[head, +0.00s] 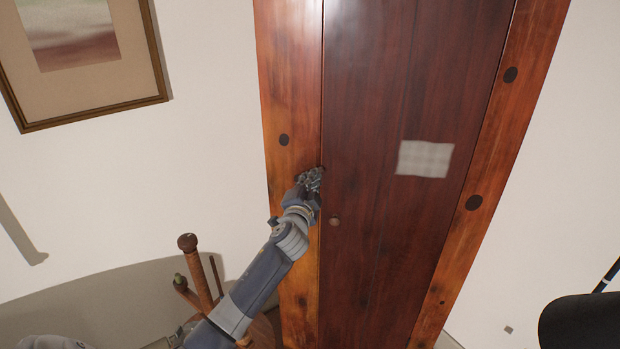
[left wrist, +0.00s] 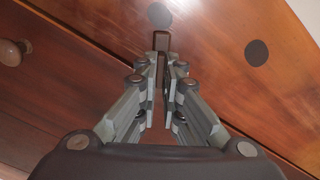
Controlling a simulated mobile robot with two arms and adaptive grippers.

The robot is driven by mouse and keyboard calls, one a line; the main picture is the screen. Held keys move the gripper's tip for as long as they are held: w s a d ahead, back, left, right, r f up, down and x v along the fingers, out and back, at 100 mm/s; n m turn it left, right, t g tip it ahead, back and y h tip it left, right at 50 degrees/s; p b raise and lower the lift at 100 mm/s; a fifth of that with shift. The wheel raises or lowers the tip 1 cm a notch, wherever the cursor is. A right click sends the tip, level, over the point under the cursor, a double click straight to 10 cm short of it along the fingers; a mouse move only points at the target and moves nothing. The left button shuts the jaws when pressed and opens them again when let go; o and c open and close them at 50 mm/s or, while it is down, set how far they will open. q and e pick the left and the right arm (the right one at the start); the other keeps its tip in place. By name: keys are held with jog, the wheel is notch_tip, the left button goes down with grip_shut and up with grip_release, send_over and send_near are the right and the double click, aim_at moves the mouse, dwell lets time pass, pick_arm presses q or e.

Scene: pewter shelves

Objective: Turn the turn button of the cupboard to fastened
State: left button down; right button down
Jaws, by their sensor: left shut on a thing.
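The cupboard has a closed dark red door (head: 375,120) in a lighter orange-brown frame (head: 290,95). The turn button is a small dark bar (left wrist: 161,42) by the seam between door and frame. My left gripper (head: 316,178) is at that seam, above the round door knob (head: 334,220). In the left wrist view my left gripper (left wrist: 164,75) is shut on the turn button, whose far end sticks out past the fingertips. The fingers hide the rest of it, so its exact angle to the seam is hard to tell. My right gripper is out of view.
A pale square patch (head: 424,159) is on the door. A wooden stand with pegs (head: 203,275) is close to my left forearm. A framed picture (head: 85,111) hangs on the left wall. A black object (head: 582,322) is at the lower right.

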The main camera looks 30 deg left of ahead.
pick_arm(q)
jog(key=shift+f+m+p, duration=0.1)
jog(key=shift+m+p, duration=0.6)
jog(key=shift+m, duration=2.5)
jog(key=c, duration=1.8)
grip_release()
jog(key=shift+o, duration=0.2)
jog(key=shift+d, duration=0.1)
jog(key=v, duration=1.2)
jog(key=shift+f, duration=0.1)
